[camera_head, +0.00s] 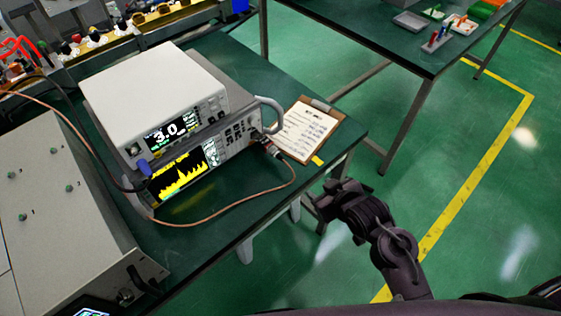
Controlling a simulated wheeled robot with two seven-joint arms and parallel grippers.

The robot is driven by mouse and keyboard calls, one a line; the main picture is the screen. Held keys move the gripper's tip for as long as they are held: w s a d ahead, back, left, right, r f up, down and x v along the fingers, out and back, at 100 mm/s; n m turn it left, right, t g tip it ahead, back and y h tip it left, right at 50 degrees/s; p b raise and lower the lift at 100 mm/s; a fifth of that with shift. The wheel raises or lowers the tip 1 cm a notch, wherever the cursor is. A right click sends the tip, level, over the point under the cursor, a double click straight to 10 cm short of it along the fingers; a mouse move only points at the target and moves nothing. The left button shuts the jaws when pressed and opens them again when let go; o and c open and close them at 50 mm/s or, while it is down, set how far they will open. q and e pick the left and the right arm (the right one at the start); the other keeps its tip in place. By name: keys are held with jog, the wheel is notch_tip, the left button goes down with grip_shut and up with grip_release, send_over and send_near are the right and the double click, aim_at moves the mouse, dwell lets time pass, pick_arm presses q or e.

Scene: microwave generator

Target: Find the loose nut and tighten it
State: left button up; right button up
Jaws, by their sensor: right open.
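A white instrument (155,95) with a "3.0" display sits on top of a spectrum analyzer (182,177) showing a yellow trace. A copper-coloured cable (235,208) loops over the table to a metal connector (271,148) at the analyzer's right front. A blue connector (145,168) with a dark cable sits at the left of its front. Nuts at these connectors are too small to tell loose from tight. My right gripper (328,200) is open and empty, beyond the table's right edge, apart from the connectors. My left gripper is not in view.
The dark green table (225,235) has bare room in front of the analyzer. A clipboard (307,130) lies near its right corner. A grey box (60,220) with numbered ports stands at left. A second table (400,40) stands at upper right.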

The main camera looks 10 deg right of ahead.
aim_at(283, 159)
jog(key=shift+w+a+r+n+t+y, duration=0.3)
jog(key=shift+a+r+t, duration=0.15)
jog(key=shift+a, duration=0.1)
jog(key=w+a+n+t+y, duration=0.1)
jog(key=w+a+t+y, duration=0.1)
jog(key=a+y, duration=0.1)
jog(key=shift+w+r+n+t, duration=0.1)
jog(key=shift+w+n+t, duration=0.2)
jog(key=shift+w, duration=0.1)
jog(key=shift+w+a+r+t+y, duration=0.1)
jog(key=shift+t+y, duration=0.1)
jog(key=shift+y, duration=0.2)
jog(key=shift+w+a+t+y, duration=0.1)
jog(key=shift+t+y, duration=0.05)
jog(key=shift+y, duration=0.25)
jog(key=shift+a+r+n+t+y, duration=0.3)
jog(key=shift+a+r+t+y, duration=0.2)
jog(key=shift+y, duration=0.5)
jog(key=shift+w+r, duration=0.15)
jog(key=p+x, duration=0.1)
jog(key=x, duration=0.6)
jog(key=shift+w+a, duration=0.15)
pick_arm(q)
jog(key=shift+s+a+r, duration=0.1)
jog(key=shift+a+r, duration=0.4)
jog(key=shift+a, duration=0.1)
